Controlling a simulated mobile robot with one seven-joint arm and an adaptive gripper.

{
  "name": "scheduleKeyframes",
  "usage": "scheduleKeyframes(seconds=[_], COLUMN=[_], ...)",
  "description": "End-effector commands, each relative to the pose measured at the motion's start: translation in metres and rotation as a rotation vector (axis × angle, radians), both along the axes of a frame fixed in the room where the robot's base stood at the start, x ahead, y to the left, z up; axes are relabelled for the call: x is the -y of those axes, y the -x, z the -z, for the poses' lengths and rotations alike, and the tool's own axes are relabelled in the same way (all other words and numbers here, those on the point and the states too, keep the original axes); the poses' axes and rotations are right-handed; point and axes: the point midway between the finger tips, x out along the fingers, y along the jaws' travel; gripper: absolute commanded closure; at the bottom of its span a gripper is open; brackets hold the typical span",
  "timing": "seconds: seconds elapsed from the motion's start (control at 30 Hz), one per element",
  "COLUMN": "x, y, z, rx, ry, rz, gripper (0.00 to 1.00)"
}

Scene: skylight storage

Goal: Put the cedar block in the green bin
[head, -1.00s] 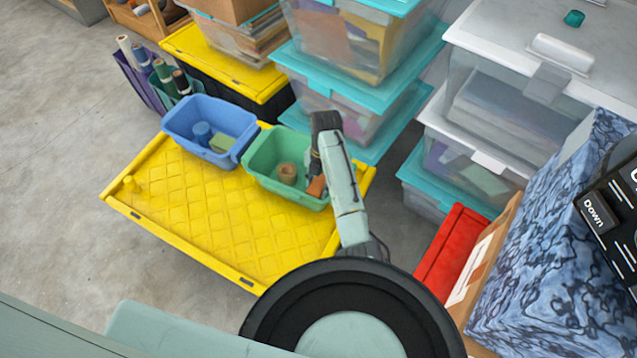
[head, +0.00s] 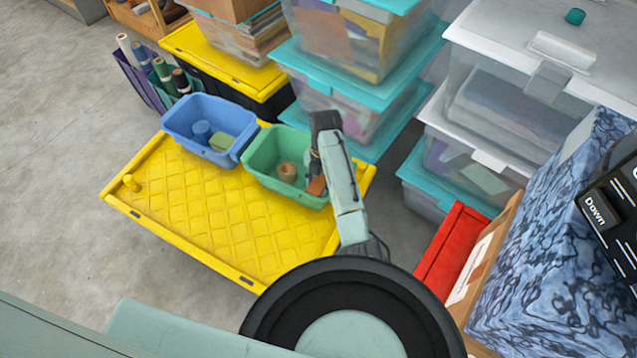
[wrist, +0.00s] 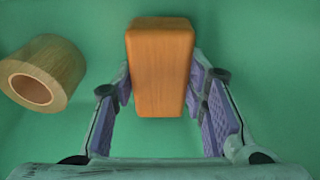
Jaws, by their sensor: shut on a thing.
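The cedar block (wrist: 161,68) is an orange-brown wooden block. In the wrist view it sits between the purple pads of my gripper (wrist: 162,90), which is shut on it. In the head view the block (head: 317,186) shows at the right side of the green bin (head: 250,174), partly hidden by my arm. The green wall and floor of the bin fill the wrist view around the block. I cannot tell whether the block touches the bin floor.
A tan hollow cylinder (head: 287,172) stands in the green bin, left of the block. A blue bin (head: 232,146) holding a blue piece and a green piece stands to the left. Both bins rest on a yellow lid (head: 210,215). Clear stacked boxes (head: 345,100) stand behind.

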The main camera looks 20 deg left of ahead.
Motion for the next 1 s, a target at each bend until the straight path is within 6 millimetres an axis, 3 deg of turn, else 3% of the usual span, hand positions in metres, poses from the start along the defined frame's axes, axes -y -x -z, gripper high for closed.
scheduleKeyframes(seconds=[0.1, 0.13, 0.47, 1.0], x=[-0.0001, -0.0001, 0.0001, 0.0003], y=[0.0001, 0.0001, 0.0, 0.0001], z=[-0.0001, -0.0001, -0.0001, 0.0], rx=[0.0, 0.0, 0.0, 0.0], ry=[0.0, 0.0, 0.0, 0.0], rz=[0.0, 0.0, 0.0, 0.001], gripper=[0.94, 0.59, 0.37, 0.37])
